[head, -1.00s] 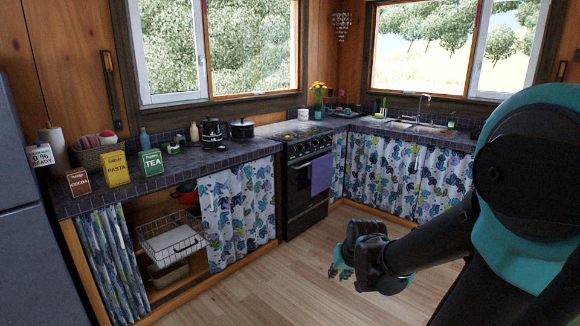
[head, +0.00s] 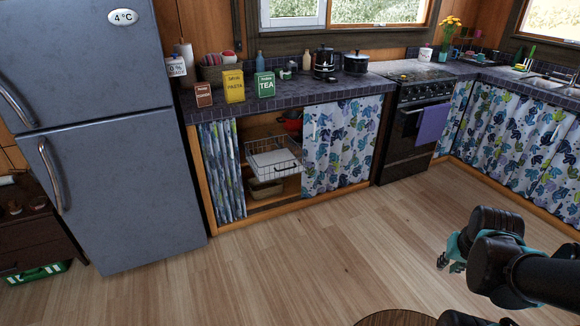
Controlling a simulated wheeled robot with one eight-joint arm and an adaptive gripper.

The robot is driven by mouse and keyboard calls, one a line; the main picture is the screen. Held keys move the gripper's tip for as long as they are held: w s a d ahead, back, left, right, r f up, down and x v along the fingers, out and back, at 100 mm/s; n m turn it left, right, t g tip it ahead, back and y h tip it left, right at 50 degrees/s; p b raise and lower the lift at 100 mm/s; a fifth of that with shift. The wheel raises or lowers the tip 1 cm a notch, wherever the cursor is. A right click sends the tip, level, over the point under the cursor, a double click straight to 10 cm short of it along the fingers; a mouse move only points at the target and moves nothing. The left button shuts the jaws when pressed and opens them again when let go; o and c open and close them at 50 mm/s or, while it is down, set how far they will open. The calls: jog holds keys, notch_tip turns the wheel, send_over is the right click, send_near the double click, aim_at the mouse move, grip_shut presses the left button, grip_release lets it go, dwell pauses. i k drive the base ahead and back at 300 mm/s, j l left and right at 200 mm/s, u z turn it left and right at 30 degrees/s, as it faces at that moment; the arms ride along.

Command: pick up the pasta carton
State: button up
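The pasta carton (head: 234,87) is a yellow box labelled PASTA. It stands upright on the dark tiled counter (head: 300,99), left of the middle of the head view. A brown cocoa carton (head: 203,95) stands to its left and a green tea carton (head: 265,85) to its right. My gripper (head: 449,256) is at the lower right, over the floor and well away from the carton. Its teal fingers are small and partly hidden by my arm, so I cannot tell whether they are open or shut.
A grey fridge (head: 110,150) stands left of the counter. Behind the cartons is a basket (head: 213,73). A kettle (head: 324,63) and a pot (head: 356,63) stand farther right. A wire basket (head: 273,160) protrudes below the counter. The wooden floor (head: 300,250) ahead is clear; a round brown top (head: 395,318) shows at the bottom edge.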

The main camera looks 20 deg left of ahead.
aim_at(233, 82)
jog(key=u, duration=1.4)
jog(key=i+l, duration=0.1)
jog(key=i, duration=0.4)
jog(key=i+l, duration=0.1)
jog(key=i, duration=0.35)
jog(key=i+l+u, duration=0.1)
jog(key=i, duration=0.4)
